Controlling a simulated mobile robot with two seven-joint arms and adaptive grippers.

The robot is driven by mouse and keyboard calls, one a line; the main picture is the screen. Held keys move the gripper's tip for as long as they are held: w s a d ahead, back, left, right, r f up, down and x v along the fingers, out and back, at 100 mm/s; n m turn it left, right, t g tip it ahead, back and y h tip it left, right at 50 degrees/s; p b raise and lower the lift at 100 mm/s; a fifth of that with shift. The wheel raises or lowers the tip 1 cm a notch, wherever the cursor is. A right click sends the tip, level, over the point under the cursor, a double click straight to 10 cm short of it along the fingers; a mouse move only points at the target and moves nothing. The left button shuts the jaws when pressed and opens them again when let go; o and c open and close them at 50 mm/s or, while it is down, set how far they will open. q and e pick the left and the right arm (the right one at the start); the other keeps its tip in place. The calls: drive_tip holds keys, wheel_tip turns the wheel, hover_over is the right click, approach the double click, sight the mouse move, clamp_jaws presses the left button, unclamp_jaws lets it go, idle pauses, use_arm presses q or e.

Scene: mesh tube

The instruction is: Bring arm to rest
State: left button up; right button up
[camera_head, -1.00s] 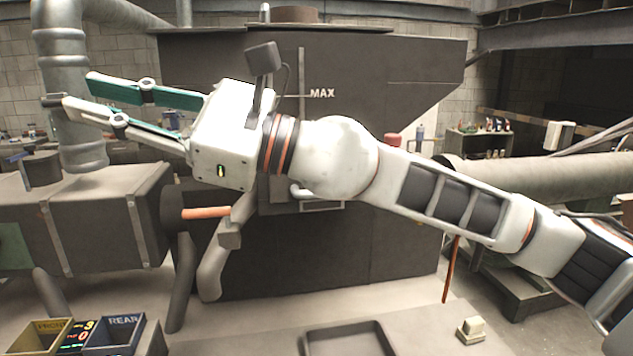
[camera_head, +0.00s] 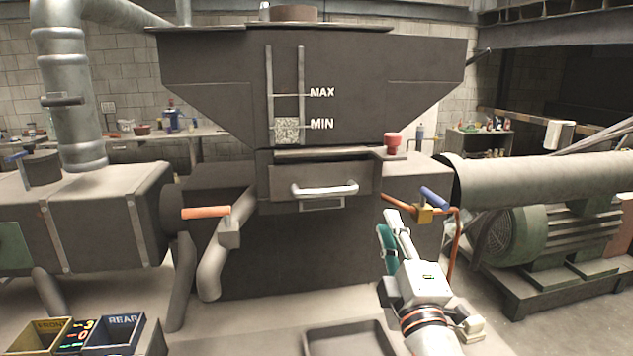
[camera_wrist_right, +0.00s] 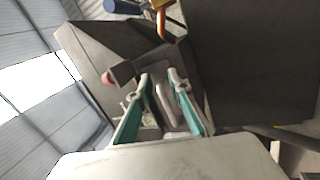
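My right gripper (camera_head: 390,226) is at the lower right of the middle in the head view, in front of the dark hopper machine (camera_head: 230,70). Its white and teal fingers point up and away from me. In the right wrist view the two fingers (camera_wrist_right: 159,78) stand apart with nothing held between them. The rest of my right arm drops out of the bottom of the head view. My left arm and gripper do not show.
The hopper's drawer handle (camera_head: 325,190) is left of the gripper. A blue-handled valve (camera_head: 434,198) is close by on the right. A dark tray (camera_head: 345,340) and the FRONT (camera_head: 40,335) and REAR (camera_head: 115,335) bins are at the bottom. A green motor (camera_head: 515,235) stands at right.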

drive_tip(key=s+d+f+m+g+h, duration=0.25)
drive_tip(key=d+f, duration=0.25)
drive_tip(key=f, duration=0.3)
drive_tip(key=s+d+f+m+g+h, duration=0.1)
drive_tip(key=s+d+f+m+g, duration=0.15)
drive_tip(key=s+d+f, duration=0.4)
drive_tip(key=s+d+f+m+g+h, duration=0.1)
drive_tip(key=d+f+m+g, duration=0.15)
drive_tip(key=f, duration=0.75)
drive_tip(key=s+d+f+m+g+h, duration=0.1)
drive_tip(key=s+d+f+g, duration=0.2)
drive_tip(key=s+d+f, duration=0.45)
drive_tip(key=s+d+f+m+g+h, duration=0.15)
drive_tip(key=s+f+g, duration=0.3)
drive_tip(key=s, duration=0.55)
drive_tip(key=w+a+f+m+t+y, duration=0.2)
drive_tip(key=a+f+t+y, duration=0.2)
drive_tip(key=a+f, duration=1.1)
drive_tip(key=y, duration=0.3)
drive_tip(key=shift+t+y, duration=0.3)
drive_tip(key=shift+y, duration=0.1)
drive_tip(key=shift+w, duration=0.1)
